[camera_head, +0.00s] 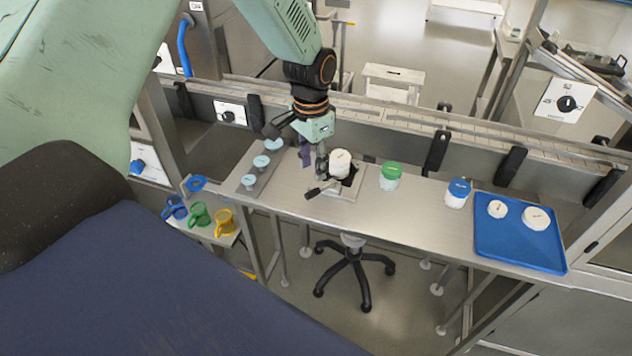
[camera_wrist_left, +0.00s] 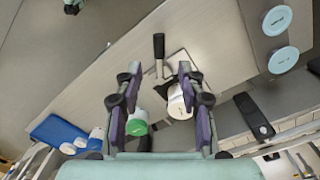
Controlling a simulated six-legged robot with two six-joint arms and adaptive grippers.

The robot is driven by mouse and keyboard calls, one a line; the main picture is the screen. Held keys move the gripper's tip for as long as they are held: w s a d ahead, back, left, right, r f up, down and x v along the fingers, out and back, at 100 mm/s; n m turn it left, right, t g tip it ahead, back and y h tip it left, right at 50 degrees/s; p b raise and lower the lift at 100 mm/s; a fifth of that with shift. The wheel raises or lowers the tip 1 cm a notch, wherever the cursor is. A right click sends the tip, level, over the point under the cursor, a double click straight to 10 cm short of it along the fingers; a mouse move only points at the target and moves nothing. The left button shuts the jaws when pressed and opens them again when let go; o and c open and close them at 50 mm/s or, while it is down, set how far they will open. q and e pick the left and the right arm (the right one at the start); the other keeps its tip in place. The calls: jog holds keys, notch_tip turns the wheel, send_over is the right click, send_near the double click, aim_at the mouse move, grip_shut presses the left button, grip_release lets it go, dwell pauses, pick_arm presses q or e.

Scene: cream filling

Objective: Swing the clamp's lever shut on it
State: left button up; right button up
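A white jar (camera_head: 340,163) stands in the clamp on its metal plate (camera_head: 348,191). The clamp's lever, with a black handle (camera_head: 316,191), sticks out from the plate toward the table's near edge. In the left wrist view the handle (camera_wrist_left: 158,45) lies beyond the fingertips, and the white jar (camera_wrist_left: 178,102) shows beside the right-hand finger. My left gripper (camera_head: 313,158) hangs over the table just left of the jar. In the wrist view its purple-padded fingers (camera_wrist_left: 160,75) are spread with nothing held between them. My right gripper is not in view.
A green-lidded jar (camera_head: 390,176) and a blue-lidded jar (camera_head: 458,192) stand to the right. A blue tray (camera_head: 515,251) holds white jars. A grey rack (camera_head: 251,189) with light-blue lids lies left. Coloured mugs (camera_head: 199,214) stand on a lower shelf.

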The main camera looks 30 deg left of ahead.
aim_at(313, 190)
pick_arm(q)
notch_tip(313, 190, down, 7)
jog(key=shift+s+d+r, duration=0.1)
jog(key=shift+s, duration=0.15)
grip_shut()
dwell(0.4)
dwell(0.5)
